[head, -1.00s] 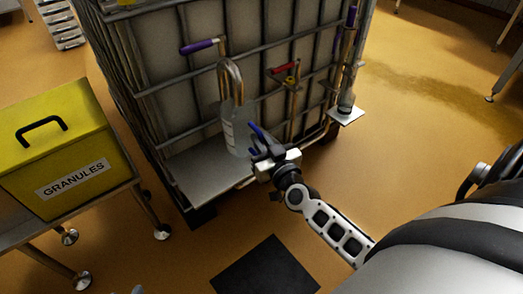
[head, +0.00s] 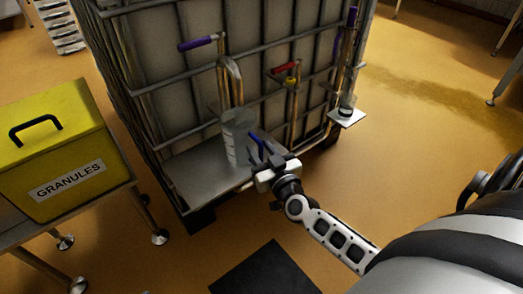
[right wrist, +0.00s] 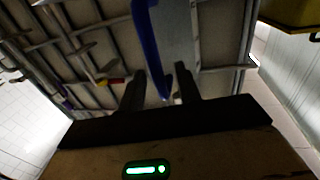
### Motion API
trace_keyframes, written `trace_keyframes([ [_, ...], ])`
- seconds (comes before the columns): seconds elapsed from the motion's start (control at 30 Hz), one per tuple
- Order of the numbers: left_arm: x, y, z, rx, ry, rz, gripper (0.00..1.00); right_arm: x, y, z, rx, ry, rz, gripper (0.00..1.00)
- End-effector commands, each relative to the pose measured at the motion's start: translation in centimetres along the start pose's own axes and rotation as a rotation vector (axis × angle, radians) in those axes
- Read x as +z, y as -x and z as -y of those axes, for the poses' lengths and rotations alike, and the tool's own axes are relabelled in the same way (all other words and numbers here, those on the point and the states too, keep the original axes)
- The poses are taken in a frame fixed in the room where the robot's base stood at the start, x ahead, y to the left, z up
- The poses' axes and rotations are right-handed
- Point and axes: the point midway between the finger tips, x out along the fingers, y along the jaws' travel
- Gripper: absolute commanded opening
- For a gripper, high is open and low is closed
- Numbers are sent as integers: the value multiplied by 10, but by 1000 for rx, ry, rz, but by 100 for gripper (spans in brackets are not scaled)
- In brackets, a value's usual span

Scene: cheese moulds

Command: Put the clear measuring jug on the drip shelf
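The clear measuring jug (head: 236,140) with a blue handle (head: 257,143) is upright over the right part of the grey drip shelf (head: 195,180). Its base appears to rest on the shelf, below the brass tap spout. My right gripper (head: 270,157) is on the jug's right side, at the handle. In the right wrist view the blue handle (right wrist: 150,45) runs between my two fingers (right wrist: 160,88), with gaps visible on both sides. The fingers are open around it. My left gripper is not in view.
The caged tank (head: 180,85) stands behind the shelf, with a purple-handled tap (head: 200,43) and a red-handled tap (head: 285,69). A smaller plate (head: 346,117) juts out at the right. A yellow granules bin (head: 60,150) stands on a trolley at the left.

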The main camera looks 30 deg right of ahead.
Motion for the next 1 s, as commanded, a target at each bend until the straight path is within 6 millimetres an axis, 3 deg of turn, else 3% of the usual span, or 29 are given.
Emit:
trace_keyframes([
  [0.17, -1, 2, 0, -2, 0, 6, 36, -5, 3, 0, 0, 0, 2, 34],
  [0.7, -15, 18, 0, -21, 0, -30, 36, -4, 105, 0, -1, 1, 3, 34],
  [1.0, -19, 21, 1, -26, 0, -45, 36, -4, 121, 0, -1, -1, -1, 34],
])
